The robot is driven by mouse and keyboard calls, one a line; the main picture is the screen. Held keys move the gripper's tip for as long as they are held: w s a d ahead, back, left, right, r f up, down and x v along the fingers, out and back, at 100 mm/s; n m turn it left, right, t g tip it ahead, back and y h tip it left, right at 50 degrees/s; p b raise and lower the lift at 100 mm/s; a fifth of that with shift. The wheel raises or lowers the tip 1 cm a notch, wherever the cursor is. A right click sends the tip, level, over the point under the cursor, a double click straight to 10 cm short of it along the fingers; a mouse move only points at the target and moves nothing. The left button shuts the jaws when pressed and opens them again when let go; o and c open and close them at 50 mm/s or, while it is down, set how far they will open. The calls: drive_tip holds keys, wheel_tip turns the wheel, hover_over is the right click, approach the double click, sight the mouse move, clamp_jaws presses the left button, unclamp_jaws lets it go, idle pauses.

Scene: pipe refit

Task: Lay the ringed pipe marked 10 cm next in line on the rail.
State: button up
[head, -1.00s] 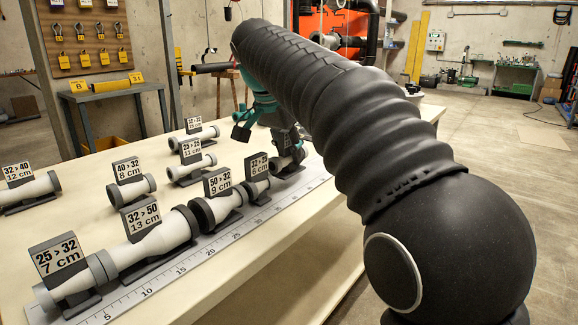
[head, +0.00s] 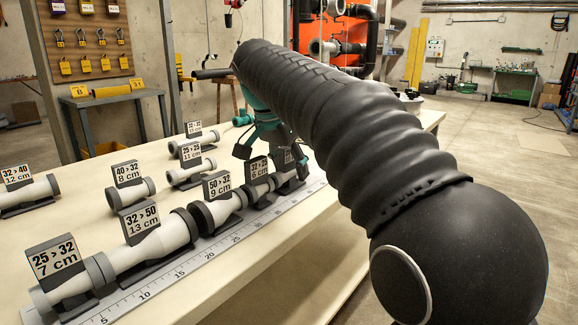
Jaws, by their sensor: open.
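A row of grey-and-white pipes lies along the rail (head: 185,272) with its printed scale. From the near end the tags read 7 cm (head: 53,256), 13 cm (head: 140,220), 9 cm (head: 217,185) and 6 cm (head: 258,166). Past the 6 cm pipe, at the far end of the row, stands one more tagged pipe (head: 289,186), partly behind my gripper. Its tag is too covered to read, so I cannot tell whether it is the 10 cm one. My gripper (head: 272,154) is open, teal with dark fingers, just above this far pipe. My arm hides the space beyond.
Off the rail on the pale table (head: 130,195) stand pipes tagged 12 cm (head: 28,191), 8 cm (head: 131,190) and 11 cm (head: 192,172), with another small-tagged pipe (head: 193,141) behind. The table's front strip is clear. A side table (head: 112,97) stands behind.

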sight(275, 172)
drive_tip(key=p+v, duration=0.3)
drive_tip(key=v, duration=0.9)
drive_tip(key=shift+r, duration=0.1)
drive_tip(key=s+d+f+n, duration=0.2)
drive_tip(key=s+d+f, duration=0.15)
drive_tip(key=d, duration=0.45)
drive_tip(key=s+d+f+n+t+y, duration=0.1)
drive_tip(key=s+d+f, duration=0.4)
drive_tip(key=s+f, duration=0.5)
drive_tip(key=s+d+f+n+t+y, duration=0.1)
drive_tip(key=s+d+f+n, duration=0.3)
drive_tip(key=s+f, duration=0.7)
wheel_tip(275, 172, down, 2)
drive_tip(key=shift+d+f+n+y, duration=0.1)
drive_tip(key=shift+d+n+y, duration=0.25)
drive_tip(key=shift+d, duration=0.8)
